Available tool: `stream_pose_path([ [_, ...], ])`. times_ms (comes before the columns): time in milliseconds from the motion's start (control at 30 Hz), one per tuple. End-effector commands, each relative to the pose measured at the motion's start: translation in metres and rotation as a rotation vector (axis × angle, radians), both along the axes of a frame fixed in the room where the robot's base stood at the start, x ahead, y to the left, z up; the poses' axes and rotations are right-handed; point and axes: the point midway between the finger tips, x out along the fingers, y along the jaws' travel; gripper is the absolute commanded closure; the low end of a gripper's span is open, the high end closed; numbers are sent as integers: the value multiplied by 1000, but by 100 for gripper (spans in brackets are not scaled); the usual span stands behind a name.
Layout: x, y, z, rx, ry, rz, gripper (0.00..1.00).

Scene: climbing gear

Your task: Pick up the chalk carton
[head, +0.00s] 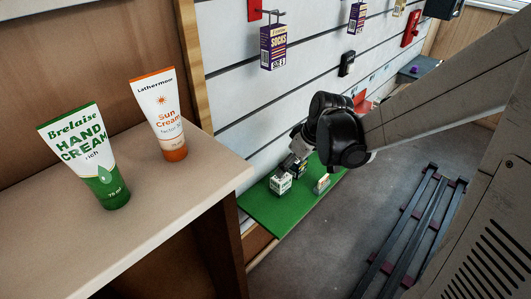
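Several small packages lie on a green shelf (262,214) low against the slatted wall. One is a white carton with green and dark print (280,183) at the left. A dark box (298,171) stands just behind it, and a small white and orange item (322,184) sits to the right. The labels are too small to read, so I cannot tell for certain which is the chalk carton. My gripper (292,165) reaches down just above the white carton and dark box. Its fingers are small and partly hidden, so their opening and any contact are unclear.
A beige counter (150,215) at left holds a hand cream tube (90,157) and a sun cream tube (160,115). Purple sock boxes (273,47) hang on the wall above.

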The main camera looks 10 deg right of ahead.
Motion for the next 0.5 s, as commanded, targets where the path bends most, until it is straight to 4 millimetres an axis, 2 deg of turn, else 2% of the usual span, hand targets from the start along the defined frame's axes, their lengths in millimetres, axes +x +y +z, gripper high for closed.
stream_pose_path([
  [300, 19, 11, -53, 0, 0, 1, 33],
  [500, 25, 15, -70, 0, -1, -1, 33],
])
